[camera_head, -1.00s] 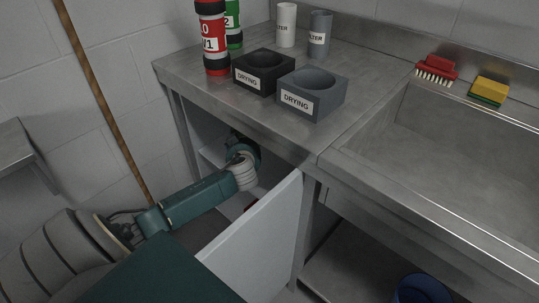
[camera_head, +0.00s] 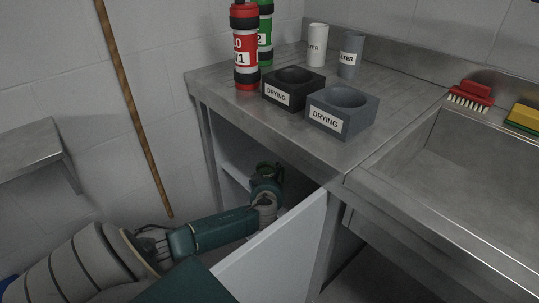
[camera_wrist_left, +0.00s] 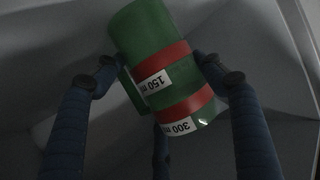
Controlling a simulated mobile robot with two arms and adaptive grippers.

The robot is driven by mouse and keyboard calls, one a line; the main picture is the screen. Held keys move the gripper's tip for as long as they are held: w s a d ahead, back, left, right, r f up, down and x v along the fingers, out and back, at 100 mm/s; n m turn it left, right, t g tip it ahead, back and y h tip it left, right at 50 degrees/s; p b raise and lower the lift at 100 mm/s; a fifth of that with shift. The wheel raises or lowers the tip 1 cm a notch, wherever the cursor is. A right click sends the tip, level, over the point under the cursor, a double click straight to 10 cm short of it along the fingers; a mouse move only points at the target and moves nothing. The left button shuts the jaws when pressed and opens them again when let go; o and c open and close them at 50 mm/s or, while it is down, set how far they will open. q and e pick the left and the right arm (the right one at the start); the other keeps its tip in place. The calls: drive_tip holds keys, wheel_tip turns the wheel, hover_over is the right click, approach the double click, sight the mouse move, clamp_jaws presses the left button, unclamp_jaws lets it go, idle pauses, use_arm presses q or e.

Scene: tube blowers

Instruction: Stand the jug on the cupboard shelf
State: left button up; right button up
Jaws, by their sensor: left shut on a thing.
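The jug (camera_wrist_left: 165,70) is green with red bands and white labels reading 150 and 300. In the left wrist view it lies between the fingers of my left gripper (camera_wrist_left: 165,75), which is shut on it. In the head view my left gripper (camera_head: 265,180) reaches into the open cupboard under the worktop, and a little of the green jug (camera_head: 266,167) shows above it. The cupboard shelf (camera_head: 237,171) shows as a pale edge left of the gripper. I cannot tell whether the jug touches the shelf. My right gripper is not in view.
The open cupboard door (camera_head: 275,255) stands just right of my left arm. Above is the worktop (camera_head: 225,90) with red and green bottles (camera_head: 246,50), two drying blocks (camera_head: 342,112) and filter cups (camera_head: 317,45). A wooden pole (camera_head: 135,110) leans at the left.

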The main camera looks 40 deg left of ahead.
use_arm(q)
drive_tip(key=shift+f, duration=0.1)
drive_tip(key=o, duration=1.3)
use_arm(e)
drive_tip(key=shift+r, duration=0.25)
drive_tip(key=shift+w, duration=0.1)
use_arm(q)
drive_tip(key=p+v, duration=0.1)
drive_tip(key=v, duration=0.6)
drive_tip(key=shift+s+d+r+p, duration=0.1)
drive_tip(key=shift+s+r+p, duration=0.15)
drive_tip(key=shift+p, duration=0.15)
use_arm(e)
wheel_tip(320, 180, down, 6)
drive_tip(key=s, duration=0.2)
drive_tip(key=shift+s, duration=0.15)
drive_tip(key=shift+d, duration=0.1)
